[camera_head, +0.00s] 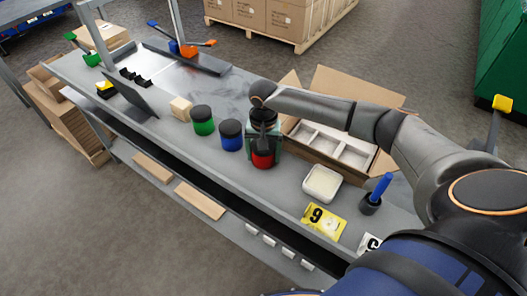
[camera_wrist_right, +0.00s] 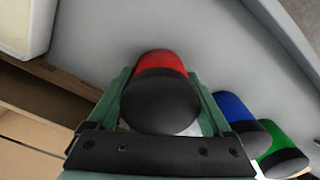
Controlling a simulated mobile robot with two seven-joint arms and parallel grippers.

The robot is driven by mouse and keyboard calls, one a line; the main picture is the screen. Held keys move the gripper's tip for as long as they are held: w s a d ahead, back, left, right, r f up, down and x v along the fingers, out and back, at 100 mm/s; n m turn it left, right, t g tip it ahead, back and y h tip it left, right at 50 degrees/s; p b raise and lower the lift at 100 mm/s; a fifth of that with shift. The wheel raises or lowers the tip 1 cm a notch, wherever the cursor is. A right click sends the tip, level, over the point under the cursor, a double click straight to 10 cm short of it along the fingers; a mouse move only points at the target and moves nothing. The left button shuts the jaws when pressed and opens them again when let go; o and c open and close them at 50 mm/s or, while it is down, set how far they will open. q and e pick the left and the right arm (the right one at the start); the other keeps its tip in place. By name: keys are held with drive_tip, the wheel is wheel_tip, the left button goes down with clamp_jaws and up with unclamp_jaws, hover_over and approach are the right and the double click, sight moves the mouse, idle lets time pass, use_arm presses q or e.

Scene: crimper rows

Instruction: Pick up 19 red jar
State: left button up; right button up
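The red jar (camera_head: 262,158) with a black lid stands upright on the grey bench, at the right end of a row of jars. In the right wrist view the red jar (camera_wrist_right: 160,62) is straight ahead, its black lid towards the camera. My right gripper (camera_head: 264,146) reaches down over it from above. In the right wrist view the green fingers of my right gripper (camera_wrist_right: 160,75) flank the jar on both sides, very close to it. Whether they press on it cannot be made out. My left gripper is not in view.
A blue jar (camera_head: 231,136) and a green jar (camera_head: 203,122) stand to the left, beside a wooden block (camera_head: 181,108). A cardboard box with white compartments (camera_head: 357,155) lies to the right. A white dish (camera_head: 322,182) and a yellow packet (camera_head: 325,219) are nearer the front right.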

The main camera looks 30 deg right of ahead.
clamp_jaws()
idle(0.3)
drive_tip(key=shift+w+r, duration=0.1)
drive_tip(key=shift+r, duration=0.15)
